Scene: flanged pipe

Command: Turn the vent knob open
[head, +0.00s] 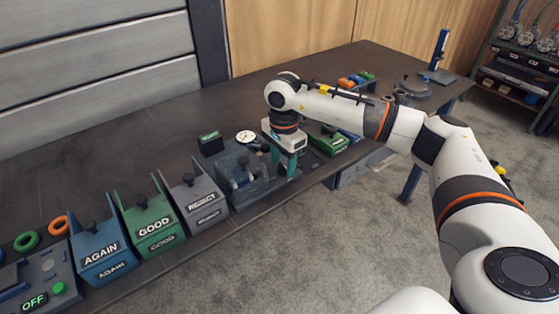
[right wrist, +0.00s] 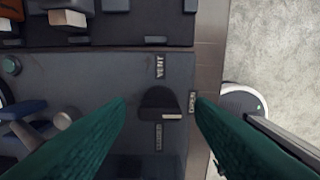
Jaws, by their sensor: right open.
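The vent knob (right wrist: 158,100) is a small dark knob with a rounded top and a pale mark at its lower right, seen in the right wrist view. The VENT label (right wrist: 160,67) is above it, the OPEN label (right wrist: 192,102) to its right and the CLOSED label (right wrist: 158,137) below. My right gripper (head: 286,166) points down over the right part of the grey test fixture (head: 237,158). Its green fingers are open, one on each side of the knob, with gaps visible; contact is not seen. In the head view the gripper hides the knob. My left gripper is out of view.
Left of the fixture stand the REJECT bin (head: 196,199), GOOD bin (head: 151,224) and AGAIN bin (head: 101,250). A round white dial (head: 246,137) stands behind the fixture. A green bin (head: 329,142) is right of the gripper. The table's front edge runs close by.

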